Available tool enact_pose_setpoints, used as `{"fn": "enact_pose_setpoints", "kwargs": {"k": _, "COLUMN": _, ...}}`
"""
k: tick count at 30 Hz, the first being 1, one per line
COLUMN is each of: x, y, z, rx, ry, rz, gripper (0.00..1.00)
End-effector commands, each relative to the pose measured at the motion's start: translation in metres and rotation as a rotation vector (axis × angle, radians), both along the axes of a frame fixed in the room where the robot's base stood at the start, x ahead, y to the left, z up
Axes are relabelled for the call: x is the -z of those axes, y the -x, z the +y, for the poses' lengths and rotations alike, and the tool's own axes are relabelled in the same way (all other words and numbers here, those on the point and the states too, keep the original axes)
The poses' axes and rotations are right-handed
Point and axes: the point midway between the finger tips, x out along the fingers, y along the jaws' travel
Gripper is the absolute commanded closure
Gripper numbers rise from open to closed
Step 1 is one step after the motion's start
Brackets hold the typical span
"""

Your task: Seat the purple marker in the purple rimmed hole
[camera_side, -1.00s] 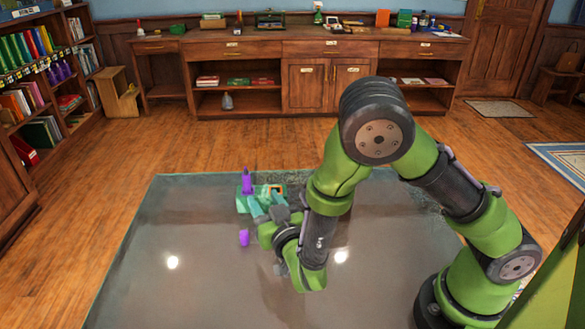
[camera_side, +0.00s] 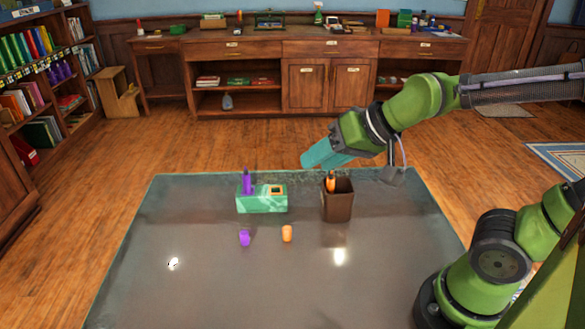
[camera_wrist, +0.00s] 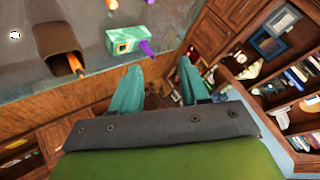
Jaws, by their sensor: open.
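The purple marker (camera_side: 247,181) stands upright in the left part of the green marbled block (camera_side: 262,204), so its purple rimmed hole is hidden beneath it. The block's orange rimmed hole (camera_side: 276,189) on the right is empty. The marker (camera_wrist: 146,48) and block (camera_wrist: 124,38) also show in the wrist view. My gripper (camera_side: 310,161) is open and empty, raised above the table's far edge, to the right of the block. Its two teal fingers stand apart in the wrist view (camera_wrist: 156,82).
A brown cup (camera_side: 338,202) holding an orange marker (camera_side: 331,181) stands right of the block. A purple cap (camera_side: 244,238) and an orange cap (camera_side: 287,233) stand in front. The table's left and front areas are clear.

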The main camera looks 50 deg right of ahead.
Motion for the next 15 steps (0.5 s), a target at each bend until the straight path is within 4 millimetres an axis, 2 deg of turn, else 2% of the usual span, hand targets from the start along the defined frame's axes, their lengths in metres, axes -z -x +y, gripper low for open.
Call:
{"fn": "enact_pose_setpoints", "kwargs": {"k": 1, "x": -0.004, "y": 0.017, "z": -0.008, "rx": -0.004, "ry": 0.022, "rz": 0.021, "gripper": 0.55}}
{"fn": "enact_pose_setpoints", "kwargs": {"k": 3, "x": -0.005, "y": 0.037, "z": -0.015, "rx": -0.010, "ry": 0.049, "rz": 0.060, "gripper": 0.55}}
{"fn": "enact_pose_setpoints", "kwargs": {"k": 6, "x": -0.004, "y": 0.056, "z": -0.022, "rx": -0.010, "ry": 0.076, "rz": 0.102, "gripper": 0.55}}
{"fn": "enact_pose_setpoints", "kwargs": {"k": 9, "x": -0.003, "y": 0.065, "z": -0.025, "rx": -0.008, "ry": 0.088, "rz": 0.124, "gripper": 0.55}}
{"fn": "enact_pose_setpoints", "kwargs": {"k": 15, "x": -0.002, "y": 0.066, "z": -0.025, "rx": -0.009, "ry": 0.090, "rz": 0.130, "gripper": 0.55}}
